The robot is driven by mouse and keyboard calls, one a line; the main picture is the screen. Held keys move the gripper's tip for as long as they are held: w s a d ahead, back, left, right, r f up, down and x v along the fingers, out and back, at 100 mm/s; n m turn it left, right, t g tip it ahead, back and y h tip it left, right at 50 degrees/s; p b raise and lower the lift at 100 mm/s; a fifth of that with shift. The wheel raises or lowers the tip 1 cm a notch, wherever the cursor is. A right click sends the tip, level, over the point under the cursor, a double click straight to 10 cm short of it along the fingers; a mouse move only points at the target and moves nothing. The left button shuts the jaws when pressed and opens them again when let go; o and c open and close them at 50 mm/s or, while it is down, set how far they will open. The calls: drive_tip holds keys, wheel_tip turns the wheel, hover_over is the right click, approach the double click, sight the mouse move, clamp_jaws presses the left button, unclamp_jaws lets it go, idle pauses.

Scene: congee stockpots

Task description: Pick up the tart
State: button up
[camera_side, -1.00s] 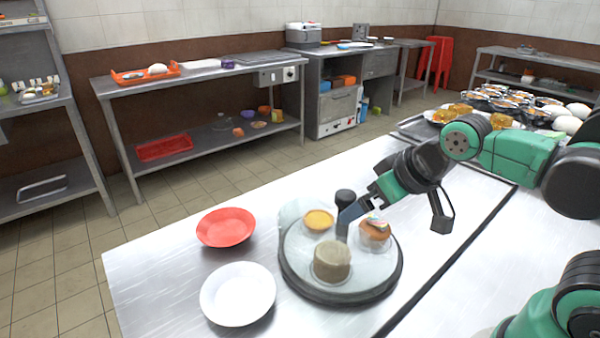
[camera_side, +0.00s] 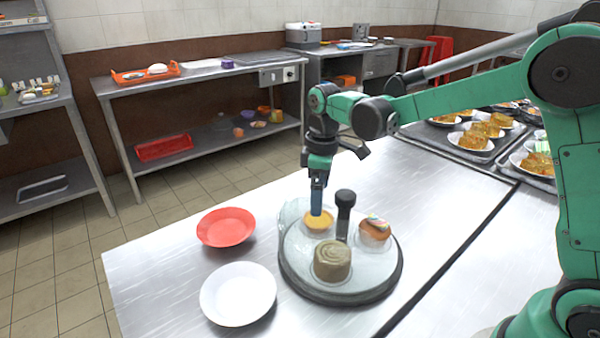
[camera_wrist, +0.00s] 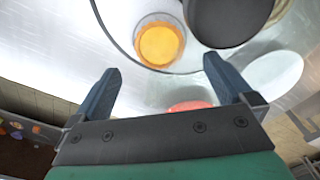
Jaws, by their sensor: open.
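The tart (camera_side: 319,223) is a small round yellow-orange pastry at the back of a round clear platter with a dark rim (camera_side: 352,298). It also shows in the wrist view (camera_wrist: 159,44), in a clear cup. My gripper (camera_side: 316,213) points down over the tart in the side view, its fingers hiding part of it. In the wrist view my gripper (camera_wrist: 161,64) is open and empty. The tart appears beyond the fingertips, roughly centred between them. I cannot tell the exact height gap.
A black knobbed handle (camera_side: 345,203) stands close right of the tart. A brown swirled cake (camera_side: 332,261) and a cupcake with colourful topping (camera_side: 375,230) share the platter. A red plate (camera_side: 226,227) and white bowl (camera_side: 238,294) sit to the left.

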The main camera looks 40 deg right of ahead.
sight(318, 222)
drive_tip(key=shift+w+f, duration=0.1)
drive_tip(key=shift+f, duration=2.9)
drive_tip(key=c, duration=1.1)
drive_tip(key=shift+r, duration=0.1)
